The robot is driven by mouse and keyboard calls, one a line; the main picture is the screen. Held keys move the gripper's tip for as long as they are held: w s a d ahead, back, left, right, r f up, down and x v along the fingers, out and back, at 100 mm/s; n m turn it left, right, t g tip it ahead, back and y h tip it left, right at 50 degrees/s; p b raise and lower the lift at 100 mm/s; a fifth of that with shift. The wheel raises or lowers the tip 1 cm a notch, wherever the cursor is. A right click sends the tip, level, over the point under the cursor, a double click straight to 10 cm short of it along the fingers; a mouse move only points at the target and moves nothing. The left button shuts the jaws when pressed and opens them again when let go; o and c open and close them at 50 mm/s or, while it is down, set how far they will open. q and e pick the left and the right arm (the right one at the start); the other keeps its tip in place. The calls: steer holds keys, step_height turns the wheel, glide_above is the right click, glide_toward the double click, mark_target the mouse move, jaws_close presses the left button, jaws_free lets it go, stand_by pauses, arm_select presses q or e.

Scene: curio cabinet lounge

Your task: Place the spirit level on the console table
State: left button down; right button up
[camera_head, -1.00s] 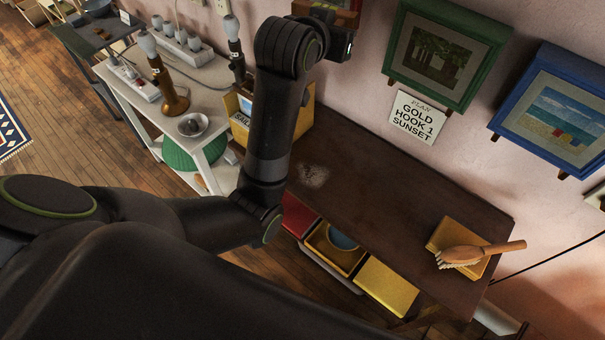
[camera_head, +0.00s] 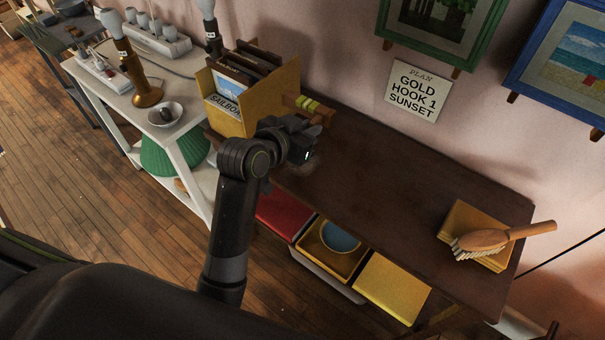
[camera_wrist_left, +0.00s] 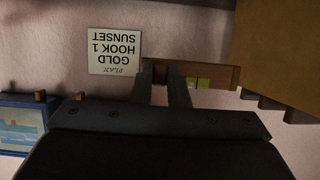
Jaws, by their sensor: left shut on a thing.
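The spirit level (camera_head: 308,103) is a short wooden bar with yellow-green vials. My left gripper (camera_head: 319,121) is shut on it near one end. In the left wrist view, the spirit level (camera_wrist_left: 218,77) sticks out to the right from between the fingers (camera_wrist_left: 164,84). The dark brown console table (camera_head: 395,190) runs along the wall below. The level shows over the table's far left part, beside the yellow box; I cannot tell whether it touches the top. My right gripper is not in view.
A yellow box (camera_head: 262,112) of framed pictures stands at the table's left end. A brush (camera_head: 500,237) lies on a yellow block (camera_head: 462,219) at the right end. The middle of the tabletop is clear. Framed pictures and a plan sign (camera_head: 417,91) hang on the wall.

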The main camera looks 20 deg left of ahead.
arm_select(q)
step_height(320, 180, down, 4)
steer(key=s+f+b, duration=0.1)
steer(key=b, duration=0.1)
glide_above(306, 182)
step_height(306, 182, down, 5)
steer(key=shift+b, duration=0.3)
step_height(306, 182, down, 4)
steer(key=shift+f+b, duration=0.15)
steer(key=shift+b, duration=0.25)
steer(key=shift+f, duration=0.15)
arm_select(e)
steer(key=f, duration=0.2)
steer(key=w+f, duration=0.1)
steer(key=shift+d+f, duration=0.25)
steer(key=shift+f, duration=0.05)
arm_select(q)
steer(key=c, duration=1.4)
jaws_free()
